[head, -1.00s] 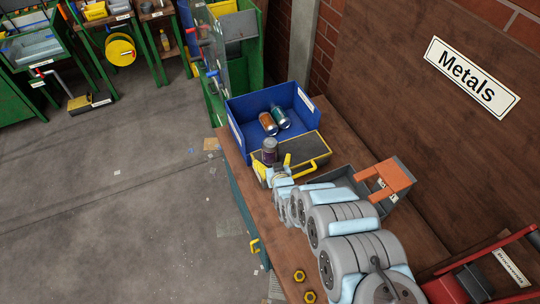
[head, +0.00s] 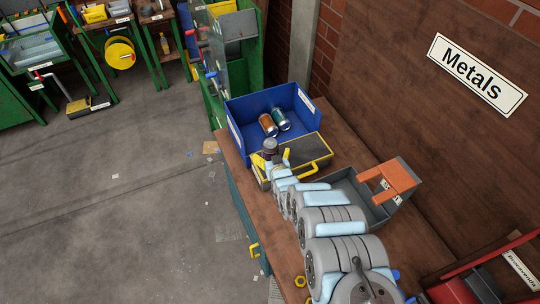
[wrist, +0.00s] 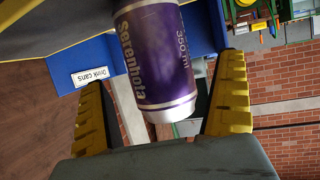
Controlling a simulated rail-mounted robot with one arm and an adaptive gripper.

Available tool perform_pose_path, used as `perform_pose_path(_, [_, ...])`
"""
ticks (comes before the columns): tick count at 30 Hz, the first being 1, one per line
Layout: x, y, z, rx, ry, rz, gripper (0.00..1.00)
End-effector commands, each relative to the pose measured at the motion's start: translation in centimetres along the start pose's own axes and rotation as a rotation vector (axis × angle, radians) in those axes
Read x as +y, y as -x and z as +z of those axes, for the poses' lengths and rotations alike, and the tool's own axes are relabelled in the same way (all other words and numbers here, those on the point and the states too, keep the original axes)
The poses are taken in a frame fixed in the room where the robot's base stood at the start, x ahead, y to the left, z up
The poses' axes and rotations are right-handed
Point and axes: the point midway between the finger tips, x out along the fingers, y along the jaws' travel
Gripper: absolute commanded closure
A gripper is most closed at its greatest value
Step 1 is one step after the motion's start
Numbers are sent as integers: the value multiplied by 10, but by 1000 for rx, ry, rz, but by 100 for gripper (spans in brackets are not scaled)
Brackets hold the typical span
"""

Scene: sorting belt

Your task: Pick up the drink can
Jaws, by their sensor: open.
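The drink can is purple with white lettering and a silver end, and it fills the middle of the wrist view (wrist: 158,55). In the head view its grey top (head: 270,145) shows just in front of the blue bin, with its lower part hidden by my gripper. My gripper (head: 272,160) is open, with one yellow finger on each side of the can. In the wrist view a gap shows between the can and each finger.
The blue bin (head: 233,132), labelled "Drink cans" in the wrist view, holds an orange can (head: 268,125) and a teal can (head: 281,119). A dark yellow-edged box (head: 308,150) stands close beside my gripper. A grey tray (head: 372,203) lies to the right.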

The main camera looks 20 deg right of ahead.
Motion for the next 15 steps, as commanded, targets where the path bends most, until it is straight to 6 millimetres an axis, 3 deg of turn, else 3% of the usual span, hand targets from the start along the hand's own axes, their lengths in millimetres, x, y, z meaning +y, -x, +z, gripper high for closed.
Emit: perform_pose_path(15, [0,-23,1,0,-1,-1,0])
